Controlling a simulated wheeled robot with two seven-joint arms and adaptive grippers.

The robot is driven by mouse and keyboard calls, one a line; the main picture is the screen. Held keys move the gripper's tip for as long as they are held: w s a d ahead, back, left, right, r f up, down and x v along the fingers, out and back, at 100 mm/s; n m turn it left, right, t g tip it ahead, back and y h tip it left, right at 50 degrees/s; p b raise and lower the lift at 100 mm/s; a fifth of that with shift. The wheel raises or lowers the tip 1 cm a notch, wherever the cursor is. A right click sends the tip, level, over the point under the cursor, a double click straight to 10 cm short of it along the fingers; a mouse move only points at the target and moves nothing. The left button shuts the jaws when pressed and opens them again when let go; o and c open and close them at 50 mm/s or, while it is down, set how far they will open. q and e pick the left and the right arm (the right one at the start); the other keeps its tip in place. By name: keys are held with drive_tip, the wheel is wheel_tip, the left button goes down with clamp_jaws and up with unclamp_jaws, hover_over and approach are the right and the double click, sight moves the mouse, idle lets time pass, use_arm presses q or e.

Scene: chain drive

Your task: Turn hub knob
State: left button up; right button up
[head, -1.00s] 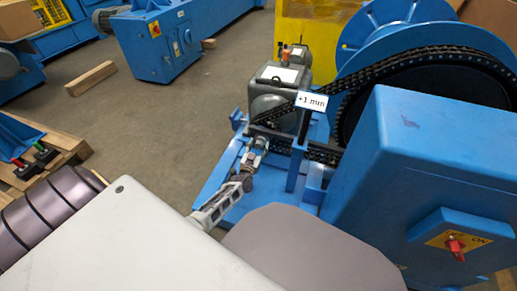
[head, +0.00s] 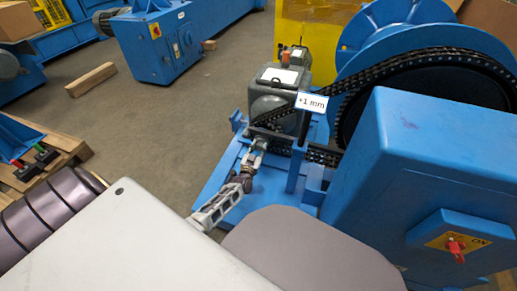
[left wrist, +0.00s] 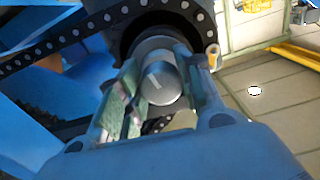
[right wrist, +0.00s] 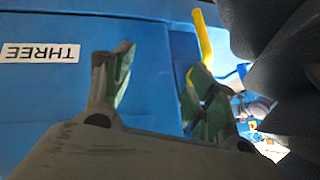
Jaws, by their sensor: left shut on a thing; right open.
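The hub knob (left wrist: 158,82) is a grey round knob with a pale mark on its face, in front of a dark sprocket in the left wrist view. My left gripper (left wrist: 163,95) is shut on it, one finger on each side. In the head view my left gripper (head: 258,146) reaches to the chain beside the grey gearbox (head: 272,105); the knob is hidden there. A white sign (head: 312,102) above reads +1 mm. My right gripper (right wrist: 165,78) is open and empty, in front of a blue surface in the right wrist view.
The black chain (head: 400,62) runs up to a large wheel at the right. A blue cabinet (head: 445,160) with a red switch (head: 455,246) stands at the near right. A label reading THREE (right wrist: 40,53) is on a blue surface. Open floor (head: 170,120) lies to the left.

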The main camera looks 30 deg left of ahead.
drive_tip(key=shift+r, duration=0.1)
use_arm(q)
drive_tip(key=shift+r+m+p, duration=0.1)
drive_tip(key=shift+m+p, duration=1.35)
drive_tip(key=shift+m, duration=0.15)
drive_tip(key=m+p, duration=0.1)
drive_tip(key=m, duration=0.2)
drive_tip(key=shift+p, duration=0.4)
drive_tip(key=m, duration=0.2)
drive_tip(key=shift+a+m+p, duration=0.1)
drive_tip(key=shift+m+p, duration=0.2)
drive_tip(key=shift+m, duration=0.9)
use_arm(e)
wheel_tip(320, 180, up, 8)
drive_tip(key=d+g+h, duration=0.1)
drive_tip(key=shift+s+d+r+n+g, duration=0.15)
drive_tip(key=shift+s+d+n+g, duration=0.1)
drive_tip(key=shift+d+n+g, duration=0.1)
use_arm(q)
drive_tip(key=o, duration=1)
drive_tip(key=shift+o, duration=0.2)
